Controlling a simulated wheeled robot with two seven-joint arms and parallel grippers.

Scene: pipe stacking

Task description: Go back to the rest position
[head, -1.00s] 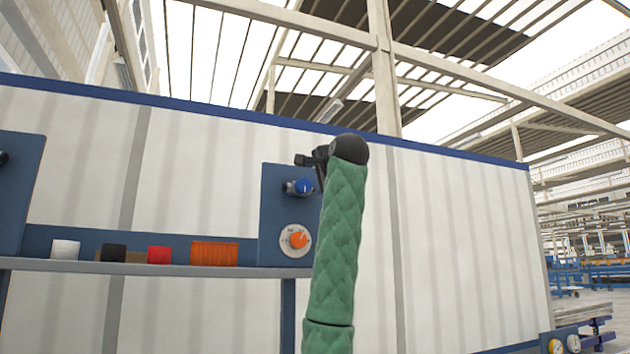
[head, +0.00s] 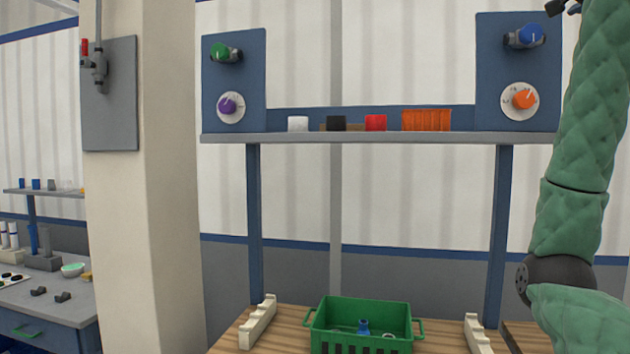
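My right arm, padded in green, stands raised along the right edge of the head view. Only a dark bit of my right gripper (head: 563,7) shows at the top edge, close to the blue knob at the upper right. The rest of it is cut off, so I cannot tell whether it is open or shut. My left arm and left gripper are not in view.
A green crate (head: 362,312) with a blue fitting (head: 363,327) in it stands on the wooden table, between white notched racks (head: 258,322) (head: 478,335). Above, a shelf (head: 380,138) holds coloured items. A beige pillar (head: 150,180) stands at the left.

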